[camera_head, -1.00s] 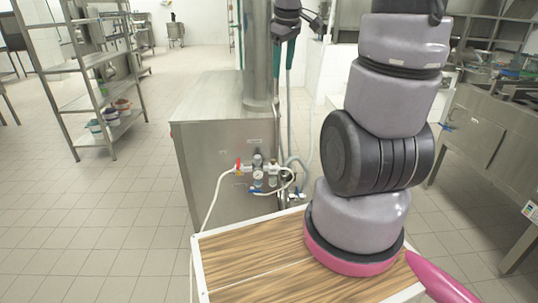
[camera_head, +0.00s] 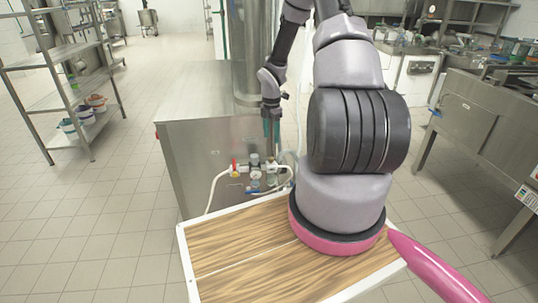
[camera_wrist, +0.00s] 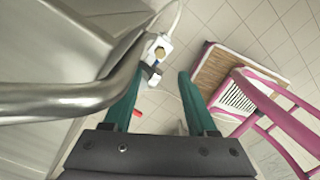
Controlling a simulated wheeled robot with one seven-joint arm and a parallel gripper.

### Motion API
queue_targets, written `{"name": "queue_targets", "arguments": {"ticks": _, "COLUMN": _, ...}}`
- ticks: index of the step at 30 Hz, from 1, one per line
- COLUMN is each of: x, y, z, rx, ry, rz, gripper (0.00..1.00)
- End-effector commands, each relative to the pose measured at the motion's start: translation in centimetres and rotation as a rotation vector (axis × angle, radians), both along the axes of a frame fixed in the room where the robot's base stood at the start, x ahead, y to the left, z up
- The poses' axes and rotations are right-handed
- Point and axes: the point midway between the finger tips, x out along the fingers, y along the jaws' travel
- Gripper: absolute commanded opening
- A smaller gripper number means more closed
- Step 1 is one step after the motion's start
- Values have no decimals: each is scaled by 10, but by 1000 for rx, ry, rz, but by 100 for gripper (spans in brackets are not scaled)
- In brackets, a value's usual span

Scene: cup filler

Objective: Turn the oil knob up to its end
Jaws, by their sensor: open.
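The air unit (camera_head: 254,172) is on the side of the steel machine, with a red lever, a round gauge and a blue lever below. Small dark-topped parts stand on it; I cannot tell for sure which is the oil knob. My gripper (camera_head: 272,147) points down just above its right part, with green fingers. In the wrist view my gripper (camera_wrist: 167,76) is open and empty, its fingers apart. A pale block with a brass-coloured round knob (camera_wrist: 160,53) shows beyond the left fingertip, partly hidden by that finger. I see no clear contact.
The steel machine (camera_head: 190,145) stands close beside my gripper. A bent metal bar (camera_wrist: 70,97) crosses the left of the wrist view, close to the left finger. A white hose (camera_head: 215,190) hangs from the unit. My wood-topped base is in front. Open floor lies left.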

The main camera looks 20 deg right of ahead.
Motion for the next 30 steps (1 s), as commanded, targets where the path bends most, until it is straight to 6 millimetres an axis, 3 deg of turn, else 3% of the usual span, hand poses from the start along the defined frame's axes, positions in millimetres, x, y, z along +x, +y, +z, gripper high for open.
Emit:
{"name": "queue_targets", "arguments": {"ticks": 16, "x": -1, "y": 1, "z": -90, "rx": -1, "ry": 2, "rz": 0, "gripper": 58}}
{"name": "queue_targets", "arguments": {"ticks": 21, "x": 0, "y": 1, "z": -102, "rx": 0, "ry": 1, "rz": -2, "gripper": 58}}
{"name": "queue_targets", "arguments": {"ticks": 30, "x": 0, "y": 0, "z": -103, "rx": -1, "ry": 0, "rz": -3, "gripper": 58}}
